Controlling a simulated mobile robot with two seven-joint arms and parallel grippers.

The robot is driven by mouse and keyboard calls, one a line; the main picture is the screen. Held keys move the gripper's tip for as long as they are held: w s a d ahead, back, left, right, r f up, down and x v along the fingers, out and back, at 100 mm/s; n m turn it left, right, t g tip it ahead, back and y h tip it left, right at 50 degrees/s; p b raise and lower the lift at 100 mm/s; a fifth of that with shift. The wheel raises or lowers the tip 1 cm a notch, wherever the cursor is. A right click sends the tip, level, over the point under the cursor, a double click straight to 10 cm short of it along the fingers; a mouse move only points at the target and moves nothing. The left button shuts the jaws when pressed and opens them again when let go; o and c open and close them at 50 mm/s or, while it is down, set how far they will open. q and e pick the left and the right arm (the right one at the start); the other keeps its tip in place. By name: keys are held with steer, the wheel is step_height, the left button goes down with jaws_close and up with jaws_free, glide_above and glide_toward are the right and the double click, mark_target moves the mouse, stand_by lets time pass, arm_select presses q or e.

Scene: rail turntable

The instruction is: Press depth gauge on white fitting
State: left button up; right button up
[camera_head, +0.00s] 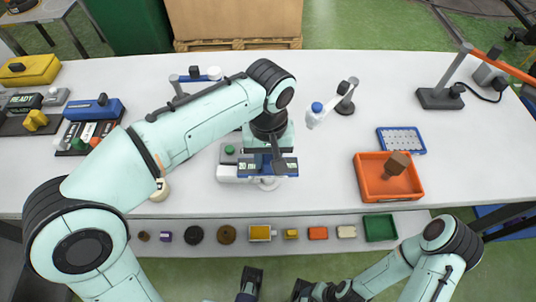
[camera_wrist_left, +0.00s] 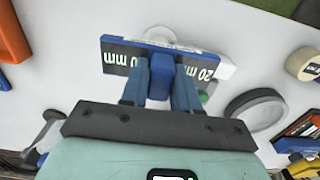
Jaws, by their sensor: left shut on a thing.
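My left gripper (camera_head: 268,160) is shut on the blue depth gauge (camera_head: 285,168), which has dark faces lettered 20 mm. In the left wrist view the gauge (camera_wrist_left: 120,58) spans across between the fingers of the gripper (camera_wrist_left: 160,85). The white fitting (camera_head: 268,185) shows partly below the gauge, and its round rim (camera_wrist_left: 158,34) shows just beyond the gauge in the wrist view. The gauge hides the rest, so I cannot tell whether they touch. Dark parts of my right arm's end (camera_head: 275,290) show at the bottom edge; its jaws are unclear.
A white block with a green button (camera_head: 229,150) stands beside the gauge. An orange tray (camera_head: 375,192) with a brown block and a blue plate (camera_head: 401,140) lie to the right. A blue-capped bottle (camera_head: 315,115) stands behind. Several small parts line the front shelf (camera_head: 215,245).

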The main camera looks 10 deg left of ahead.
arm_select(q)
step_height(320, 180, up, 3)
steer(key=shift+f+p, duration=0.15)
steer(key=shift+p, duration=0.9)
steer(key=shift+w+r+p, duration=0.1)
steer(key=shift+r+p, duration=1.55)
steer(key=shift+r, duration=0.25)
steer(key=shift+f, duration=0.1)
